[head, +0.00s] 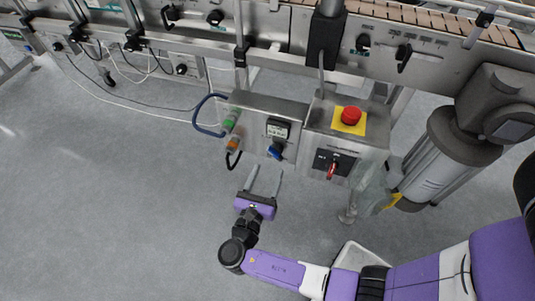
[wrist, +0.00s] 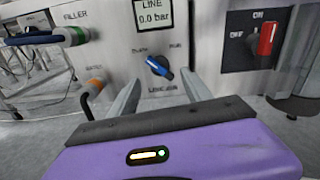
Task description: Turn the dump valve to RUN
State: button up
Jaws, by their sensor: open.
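The dump valve (head: 275,152) is a blue knob on the steel box face below a small gauge. In the wrist view the blue knob (wrist: 158,66) sits between the labels DUMP at upper left and RUN at upper right, with LINE AIR below. Its handle slants from upper left to lower right, with one end toward DUMP. My gripper (head: 267,171) is open and empty, its fingers pointing at the panel just below the knob. In the wrist view the fingertips appear on either side of the knob; contact cannot be told.
A line pressure display (wrist: 156,14) reading 0.0 bar is above the knob. A red rotary switch (wrist: 267,39) is on the box to the right, under a red emergency button (head: 351,115). Hoses with green (head: 231,120) and orange fittings are at left. The floor at left is clear.

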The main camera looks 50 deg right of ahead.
aim_at(274, 156)
jog(key=shift+b+x, duration=0.85)
jog(key=shift+x, duration=3)
jog(key=shift+f, duration=0.1)
grip_shut()
